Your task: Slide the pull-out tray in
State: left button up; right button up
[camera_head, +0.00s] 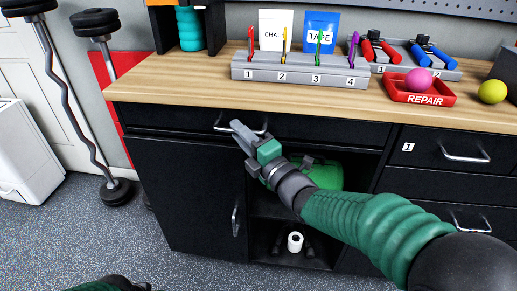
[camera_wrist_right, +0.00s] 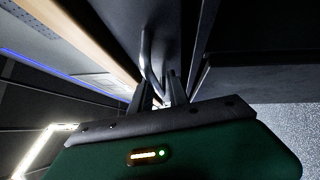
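The pull-out tray has a black front (camera_head: 165,112) under the wooden worktop, with a silver bar handle (camera_head: 222,126). How far it stands out is hard to tell. My right gripper (camera_head: 238,131) is at this handle, its fingers overlapping it in the head view. In the right wrist view the handle (camera_wrist_right: 146,50) runs down to the space between my finger tips (camera_wrist_right: 156,90). The fingers stand apart there; firm contact is not clear. A small dark and green part of my left gripper (camera_head: 125,282) shows at the bottom edge; its fingers cannot be made out.
A cabinet door (camera_head: 190,190) is below the tray. Beside it an open shelf holds a green object (camera_head: 325,174) and a white roll (camera_head: 295,242). Drawers (camera_head: 465,152) stand at right. On the worktop are a numbered rack (camera_head: 300,72) and a red repair tray (camera_head: 393,92).

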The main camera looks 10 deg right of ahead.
jog(key=b+v, duration=0.5)
jog(key=v, duration=1)
jog(key=shift+s+b, duration=0.35)
jog(key=shift+s, duration=0.05)
jog(key=shift+d, duration=0.15)
